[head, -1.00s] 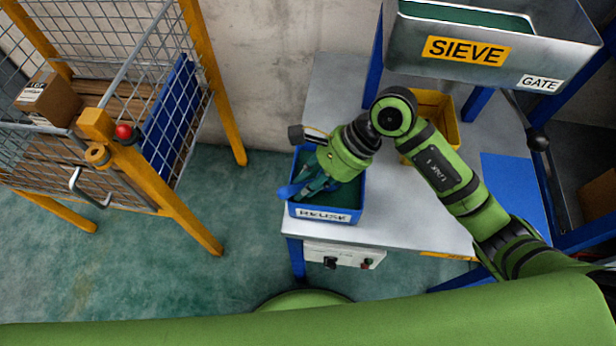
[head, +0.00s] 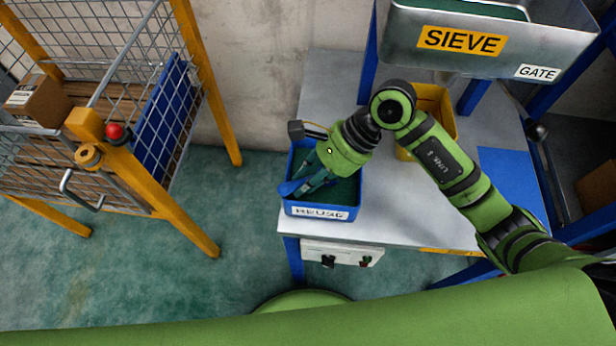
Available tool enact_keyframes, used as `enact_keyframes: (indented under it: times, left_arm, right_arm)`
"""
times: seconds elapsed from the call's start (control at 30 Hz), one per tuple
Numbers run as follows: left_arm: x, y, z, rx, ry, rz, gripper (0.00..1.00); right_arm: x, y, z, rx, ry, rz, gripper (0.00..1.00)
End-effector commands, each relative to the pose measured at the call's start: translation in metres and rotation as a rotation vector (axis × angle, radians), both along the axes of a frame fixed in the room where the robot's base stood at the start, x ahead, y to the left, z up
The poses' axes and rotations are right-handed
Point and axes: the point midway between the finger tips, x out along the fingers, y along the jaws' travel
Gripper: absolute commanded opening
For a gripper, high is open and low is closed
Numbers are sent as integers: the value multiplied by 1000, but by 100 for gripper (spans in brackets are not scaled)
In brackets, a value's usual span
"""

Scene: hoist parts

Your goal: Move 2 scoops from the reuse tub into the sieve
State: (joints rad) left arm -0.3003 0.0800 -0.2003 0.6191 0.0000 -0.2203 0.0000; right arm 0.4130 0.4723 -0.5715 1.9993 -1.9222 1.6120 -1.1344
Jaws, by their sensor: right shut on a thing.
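The blue reuse tub (head: 320,213) stands at the left end of the grey table, with dark green contents inside. My right gripper (head: 312,178) points down and left into the tub and is shut on a blue scoop (head: 288,188). Part of the scoop shows at the tub's left rim; the rest is hidden by the gripper and the tub. I cannot tell whether the scoop holds anything. The sieve (head: 480,60), a grey metal hopper with a yellow label and green inside, is mounted above the table at upper right. My left gripper is not in view.
A yellow bin (head: 441,104) stands on the table (head: 400,205) below the sieve. A blue mat (head: 512,185) lies at the table's right. A wire cage with yellow posts (head: 203,85) stands at left. A control box (head: 340,254) is under the table's front edge.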

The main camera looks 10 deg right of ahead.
Motion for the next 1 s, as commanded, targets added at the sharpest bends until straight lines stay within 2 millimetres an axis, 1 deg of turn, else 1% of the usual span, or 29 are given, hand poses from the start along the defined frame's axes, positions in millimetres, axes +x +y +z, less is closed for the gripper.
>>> enact_keyframes:
  times: [0.07,0.17,0.8,0.9,1.0]
  left_arm:
    - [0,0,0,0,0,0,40]
    - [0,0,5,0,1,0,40]
    - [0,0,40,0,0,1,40]
    - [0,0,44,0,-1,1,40]
    - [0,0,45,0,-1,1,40]
  right_arm:
    - [0,0,1,1,-1,0,0]
    - [0,0,8,1,-2,0,0]
    - [0,0,79,0,-2,1,0]
    - [0,0,88,0,-2,1,0]
    - [0,0,92,0,0,0,0]
